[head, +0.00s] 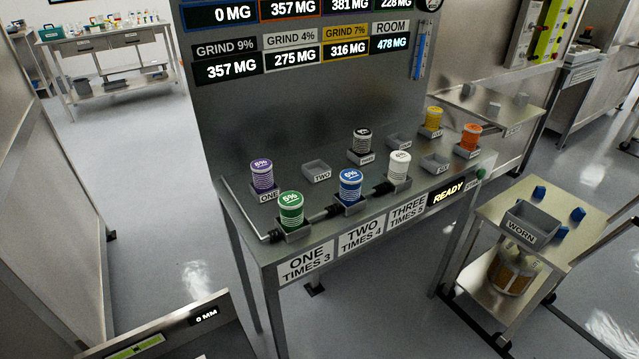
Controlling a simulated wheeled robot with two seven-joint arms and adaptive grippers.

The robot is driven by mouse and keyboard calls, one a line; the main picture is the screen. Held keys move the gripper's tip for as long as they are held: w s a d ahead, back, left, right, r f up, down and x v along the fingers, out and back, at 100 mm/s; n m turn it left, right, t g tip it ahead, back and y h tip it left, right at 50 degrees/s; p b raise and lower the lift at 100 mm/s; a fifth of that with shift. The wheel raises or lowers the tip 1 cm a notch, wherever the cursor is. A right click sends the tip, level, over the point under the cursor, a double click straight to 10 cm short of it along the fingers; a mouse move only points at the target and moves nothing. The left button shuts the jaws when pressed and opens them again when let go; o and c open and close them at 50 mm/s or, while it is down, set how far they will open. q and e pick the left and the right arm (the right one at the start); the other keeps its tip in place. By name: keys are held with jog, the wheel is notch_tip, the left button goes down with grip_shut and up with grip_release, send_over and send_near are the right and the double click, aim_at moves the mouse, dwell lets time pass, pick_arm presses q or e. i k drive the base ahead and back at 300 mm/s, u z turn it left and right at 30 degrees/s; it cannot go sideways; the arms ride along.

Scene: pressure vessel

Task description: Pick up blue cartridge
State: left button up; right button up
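The blue cartridge (350,187) has a white label band and stands upright in a small grey holder at the front middle of the steel table (262,250), above the sign "TWO TIMES 4". A green cartridge (291,210) stands to its left and a white cartridge (399,168) to its right, each in its own holder. Dark pipe fittings run between these front holders. Neither of my grippers shows in the head view.
Purple (262,173), black (361,142), yellow (433,118) and orange (470,138) cartridges stand further back. A display panel (310,100) rises behind the table. A cart with a "WORN" bin (528,225) is at right. Floor is open on the left.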

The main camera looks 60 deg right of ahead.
aim_at(350, 180)
jog(key=z, duration=0.25)
jog(key=i, duration=0.8)
jog(key=z, duration=0.5)
